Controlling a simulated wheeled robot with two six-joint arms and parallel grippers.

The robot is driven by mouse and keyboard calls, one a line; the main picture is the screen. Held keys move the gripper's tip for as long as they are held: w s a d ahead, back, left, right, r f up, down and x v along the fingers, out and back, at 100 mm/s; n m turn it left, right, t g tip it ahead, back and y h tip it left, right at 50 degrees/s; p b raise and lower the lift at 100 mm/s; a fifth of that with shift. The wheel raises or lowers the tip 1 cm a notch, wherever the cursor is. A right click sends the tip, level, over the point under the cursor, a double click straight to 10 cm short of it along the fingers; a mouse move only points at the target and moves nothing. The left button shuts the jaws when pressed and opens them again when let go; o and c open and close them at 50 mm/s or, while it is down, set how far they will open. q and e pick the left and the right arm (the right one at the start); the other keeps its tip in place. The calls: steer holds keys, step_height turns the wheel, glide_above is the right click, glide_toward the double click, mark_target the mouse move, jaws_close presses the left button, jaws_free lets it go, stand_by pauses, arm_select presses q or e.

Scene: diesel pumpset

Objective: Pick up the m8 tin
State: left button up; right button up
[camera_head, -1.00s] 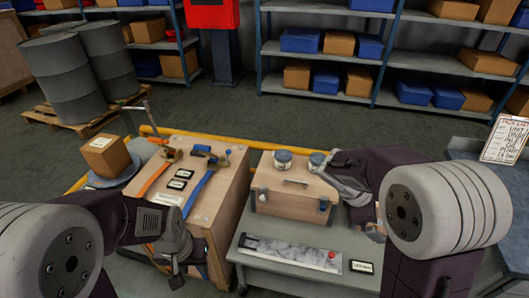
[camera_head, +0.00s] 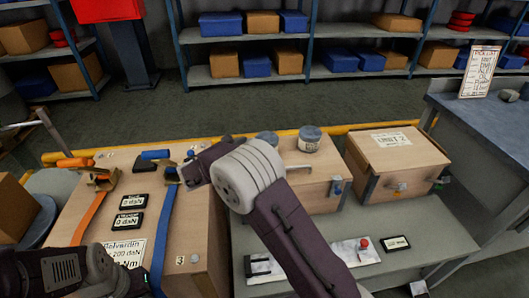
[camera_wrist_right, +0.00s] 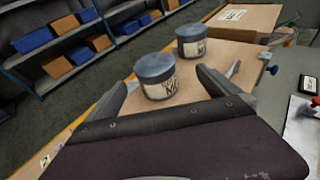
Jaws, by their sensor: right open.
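Two grey-lidded tins stand upright on the closed wooden box (camera_head: 320,191). The left tin (camera_head: 268,138) is partly hidden by my right arm in the head view; the right tin (camera_head: 310,138) shows more fully. In the right wrist view the nearer tin (camera_wrist_right: 155,78) is ahead of my open right gripper (camera_wrist_right: 164,82), in line with the gap between its fingers. The farther tin (camera_wrist_right: 191,42) is beyond it. The labels are too blurred to tell which is M8. My left gripper (camera_head: 115,275) is low at the left; its jaws are unclear.
A second wooden box (camera_head: 395,165) stands to the right of the tins' box. A red-knobbed item (camera_head: 350,250) lies in front. Shelves stand behind, and a grey bench (camera_head: 480,125) is at right.

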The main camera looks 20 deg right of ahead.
steer(key=shift+w+f, duration=0.1)
steer(key=shift+w, duration=0.05)
steer(key=shift+w+d+f, duration=0.15)
steer(key=shift+w, duration=0.05)
steer(key=b+x, duration=0.1)
steer(key=x, duration=0.1)
steer(key=shift+d+f, duration=0.15)
steer(key=shift+d, duration=0.25)
steer(key=shift+w+d, duration=0.2)
steer(key=shift+w, duration=0.05)
steer(key=shift+w+d+f+b, duration=0.2)
steer(key=shift+f+b, duration=0.05)
steer(key=shift+b, duration=0.15)
steer(key=b+x, duration=0.1)
steer(key=x, duration=0.3)
steer(key=shift+w+f+b, duration=0.2)
steer(key=shift+w+b, duration=0.15)
steer(key=shift+r, duration=0.1)
